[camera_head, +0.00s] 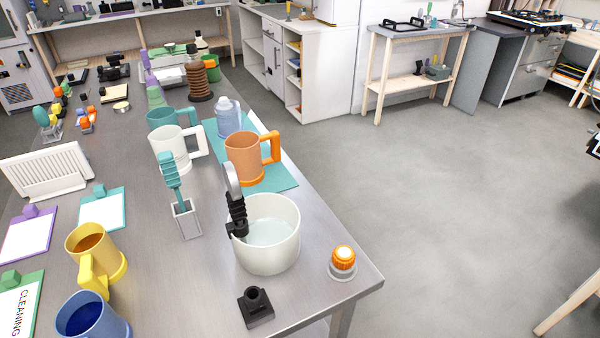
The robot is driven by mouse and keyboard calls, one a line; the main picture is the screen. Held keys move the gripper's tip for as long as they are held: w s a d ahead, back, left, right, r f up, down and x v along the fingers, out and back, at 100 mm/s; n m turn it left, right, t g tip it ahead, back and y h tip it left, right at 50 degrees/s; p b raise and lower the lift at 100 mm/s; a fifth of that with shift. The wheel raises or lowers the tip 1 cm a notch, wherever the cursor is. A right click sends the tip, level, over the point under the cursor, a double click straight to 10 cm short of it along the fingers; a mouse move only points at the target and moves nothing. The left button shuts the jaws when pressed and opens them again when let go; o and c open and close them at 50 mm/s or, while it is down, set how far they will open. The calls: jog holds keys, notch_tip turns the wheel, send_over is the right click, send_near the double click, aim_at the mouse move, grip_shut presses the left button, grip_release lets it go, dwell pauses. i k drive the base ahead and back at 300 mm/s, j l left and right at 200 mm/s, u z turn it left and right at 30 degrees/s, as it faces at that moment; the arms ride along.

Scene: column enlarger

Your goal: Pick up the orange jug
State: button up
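The orange jug (243,158) stands upright on a teal mat (285,177) near the right edge of the long metal table. Its squared handle points to the right, toward the table edge. The white tub (283,258) stands in front of it, and a white jug (172,152) stands to its left. A light blue bottle (229,118) stands just behind it on the mat. I cannot make out my gripper in this view.
A black clamp-like device (237,215) with a pale disc rises at the tub's rim, close in front of the jug. A teal brush (170,172) stands in a holder to the left. An orange-topped item (343,258) sits at the near corner. The floor (430,190) right of the table is clear.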

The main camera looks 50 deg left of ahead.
aim_at(242, 148)
jog(key=i+l+u, duration=0.35)
jog(key=i+l, duration=0.55)
jog(key=i+j+u, duration=0.15)
jog(key=u, duration=0.25)
jog(key=i+u, duration=0.8)
jog(key=i+l+u, duration=0.1)
jog(key=u, duration=0.25)
jog(key=i+j+u, duration=0.15)
jog(key=i+u, duration=0.8)
jog(key=i+l+u, duration=0.25)
jog(key=i+u, duration=0.2)
